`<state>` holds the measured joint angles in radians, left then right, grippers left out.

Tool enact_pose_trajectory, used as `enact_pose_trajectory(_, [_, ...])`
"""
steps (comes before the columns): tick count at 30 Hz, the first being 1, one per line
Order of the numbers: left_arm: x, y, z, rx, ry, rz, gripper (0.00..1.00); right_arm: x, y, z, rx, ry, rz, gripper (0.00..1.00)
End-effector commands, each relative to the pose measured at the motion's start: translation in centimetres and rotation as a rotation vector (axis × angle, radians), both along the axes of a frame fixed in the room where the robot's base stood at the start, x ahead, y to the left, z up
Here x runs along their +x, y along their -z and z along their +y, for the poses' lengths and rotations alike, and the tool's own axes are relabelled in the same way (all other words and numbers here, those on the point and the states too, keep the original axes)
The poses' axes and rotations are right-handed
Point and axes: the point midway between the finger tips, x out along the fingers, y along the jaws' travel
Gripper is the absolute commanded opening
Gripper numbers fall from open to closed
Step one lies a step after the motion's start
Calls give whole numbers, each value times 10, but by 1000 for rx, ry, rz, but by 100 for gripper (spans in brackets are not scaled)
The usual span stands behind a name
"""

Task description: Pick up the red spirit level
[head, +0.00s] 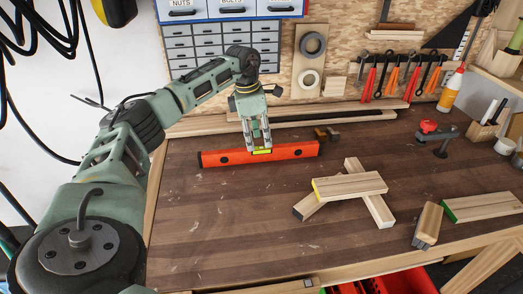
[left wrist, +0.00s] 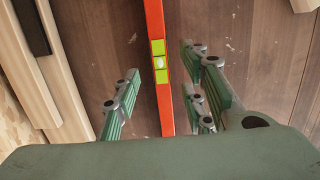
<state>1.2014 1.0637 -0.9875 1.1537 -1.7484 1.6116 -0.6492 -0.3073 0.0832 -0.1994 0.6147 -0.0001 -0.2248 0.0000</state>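The red spirit level (head: 220,158) lies on the workbench toward the back left, with its long side running left to right. In the left wrist view the level (left wrist: 153,20) runs up the picture, with its yellow-green vial window (left wrist: 159,62) near the middle. My left gripper (head: 258,146) points down over the level's middle. In the left wrist view its fingers (left wrist: 160,95) are apart on either side of the level, with visible gaps. The gripper is open and holds nothing. My right gripper does not show.
Several wood blocks (head: 350,186) lie crossed on the bench right of the level. A red-handled clamp (head: 430,128) stands at the back right. A wooden strip with a dark bar (head: 330,115) runs behind the level. The bench front left is clear.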

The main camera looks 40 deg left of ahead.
Motion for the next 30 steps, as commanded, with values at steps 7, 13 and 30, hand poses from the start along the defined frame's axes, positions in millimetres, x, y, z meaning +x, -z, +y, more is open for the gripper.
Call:
enact_pose_trajectory(7, [5,30,-6,0,0,3,39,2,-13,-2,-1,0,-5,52])
enact_pose_trajectory(13, [9,55,-8,-1,0,1,39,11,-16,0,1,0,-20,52])
enact_pose_trajectory(30, [9,58,-8,-1,0,-2,13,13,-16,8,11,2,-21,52])
